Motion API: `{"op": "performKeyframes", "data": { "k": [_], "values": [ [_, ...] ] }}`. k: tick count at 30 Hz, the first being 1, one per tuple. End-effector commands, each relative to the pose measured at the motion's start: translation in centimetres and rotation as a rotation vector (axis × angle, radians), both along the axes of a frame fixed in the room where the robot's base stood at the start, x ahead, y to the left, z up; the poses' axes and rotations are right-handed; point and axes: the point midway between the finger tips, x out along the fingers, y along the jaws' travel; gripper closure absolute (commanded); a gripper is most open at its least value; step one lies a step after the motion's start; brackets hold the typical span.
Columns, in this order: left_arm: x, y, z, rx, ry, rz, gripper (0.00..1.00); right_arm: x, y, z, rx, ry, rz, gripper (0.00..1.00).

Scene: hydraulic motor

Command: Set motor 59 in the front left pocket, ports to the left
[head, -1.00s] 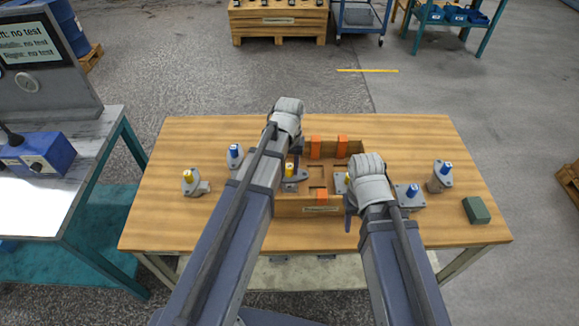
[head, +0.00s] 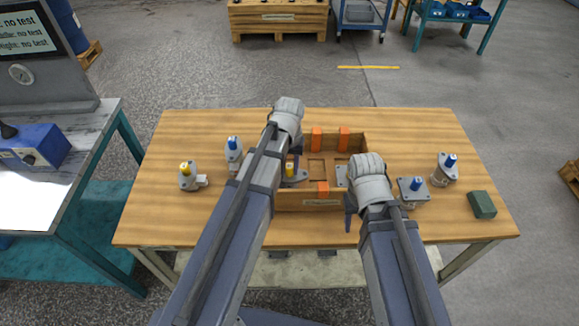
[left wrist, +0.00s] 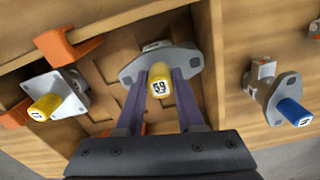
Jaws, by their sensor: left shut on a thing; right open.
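Motor 59 has a yellow cap reading 59 and a grey oval flange; its cap (head: 290,170) shows in the head view. My left gripper (left wrist: 160,82) is shut on motor 59 (left wrist: 134,72), upright at the front left of the wooden crate (head: 308,201). In the head view the crate's front wall hides its lower body. I cannot tell whether it rests on the pocket floor. A grey part shows on its front side in the left wrist view; the port direction is unclear. My right gripper (head: 350,212) is open and empty at the crate's right front corner.
Another yellow-capped motor (left wrist: 60,95) sits in the crate's right side. Orange clips (head: 323,188) stand on the walls. Outside are a blue-capped motor (head: 233,150) and a yellow-capped one (head: 187,176) left, two blue-capped motors (head: 411,190) (head: 446,167) and a green block (head: 482,205) right.

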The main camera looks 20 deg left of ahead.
Motion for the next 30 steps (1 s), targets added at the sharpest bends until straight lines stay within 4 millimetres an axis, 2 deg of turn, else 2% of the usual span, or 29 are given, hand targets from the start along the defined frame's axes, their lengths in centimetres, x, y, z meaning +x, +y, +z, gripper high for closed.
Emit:
{"op": "performKeyframes", "data": {
  "k": [30],
  "values": [
    [0.0, 0.0, -1.1, 0.000, 0.000, 0.000, 1.00, 0.0, 0.0, -1.1, 0.000, 0.000, 0.000, 0.50]
  ]
}}
